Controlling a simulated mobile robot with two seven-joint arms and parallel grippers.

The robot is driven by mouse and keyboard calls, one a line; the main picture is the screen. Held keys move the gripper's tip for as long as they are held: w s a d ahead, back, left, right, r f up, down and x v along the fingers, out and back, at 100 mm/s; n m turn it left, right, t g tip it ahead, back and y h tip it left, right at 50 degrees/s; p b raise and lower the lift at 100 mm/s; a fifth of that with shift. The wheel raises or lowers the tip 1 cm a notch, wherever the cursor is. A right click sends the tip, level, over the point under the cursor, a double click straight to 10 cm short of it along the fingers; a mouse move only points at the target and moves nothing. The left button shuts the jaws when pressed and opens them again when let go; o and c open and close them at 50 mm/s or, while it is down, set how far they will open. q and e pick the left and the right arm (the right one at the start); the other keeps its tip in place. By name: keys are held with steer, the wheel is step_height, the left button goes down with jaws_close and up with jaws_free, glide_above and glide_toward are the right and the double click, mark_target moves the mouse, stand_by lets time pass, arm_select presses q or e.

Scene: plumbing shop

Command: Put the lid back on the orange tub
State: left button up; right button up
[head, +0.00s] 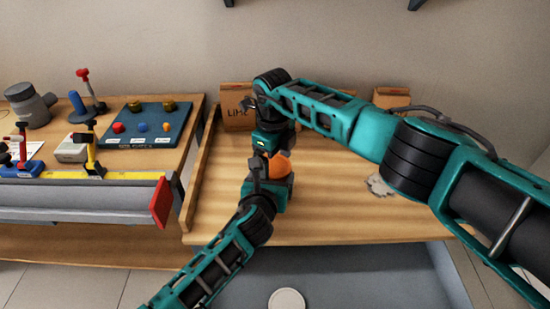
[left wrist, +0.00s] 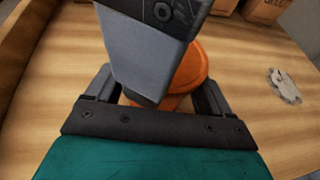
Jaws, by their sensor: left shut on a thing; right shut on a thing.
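The orange tub (left wrist: 172,104) stands on the wooden bench between the fingers of my left gripper (head: 262,174), which is shut on it. An orange round lid (left wrist: 192,62) shows above the tub in the left wrist view, and orange also shows between my grippers in the head view (head: 281,164). My right gripper (head: 270,148) comes down from above and is shut on the lid. In the left wrist view the right gripper (left wrist: 150,60) covers much of the lid and tub. I cannot tell whether the lid is seated on the rim or just over it.
Cardboard boxes (head: 237,104) stand at the back of the bench, one marked lime. A grey jagged scrap (head: 379,186) lies to the right.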

arm_select(q)
steer(key=shift+d+r, duration=0.2)
steer(key=shift+r, duration=0.15)
arm_select(e)
steer(key=shift+s+d+f, duration=0.1)
steer(key=shift+d+f, duration=0.05)
steer(key=shift+f, duration=0.35)
arm_select(q)
steer(key=shift+w, duration=0.1)
arm_select(e)
steer(key=o, duration=0.8)
arm_select(q)
steer(key=shift+f, duration=0.1)
steer(key=shift+a+f, duration=0.2)
steer(key=shift+a, duration=0.05)
arm_select(e)
steer(key=shift+a+r, duration=0.25)
steer(key=shift+r, duration=2)
steer(key=shift+d, duration=0.1)
arm_select(q)
steer(key=shift+d, duration=0.1)
arm_select(e)
steer(key=shift+c, duration=0.6)
steer(key=c, duration=1.5)
steer(key=shift+o, duration=0.2)
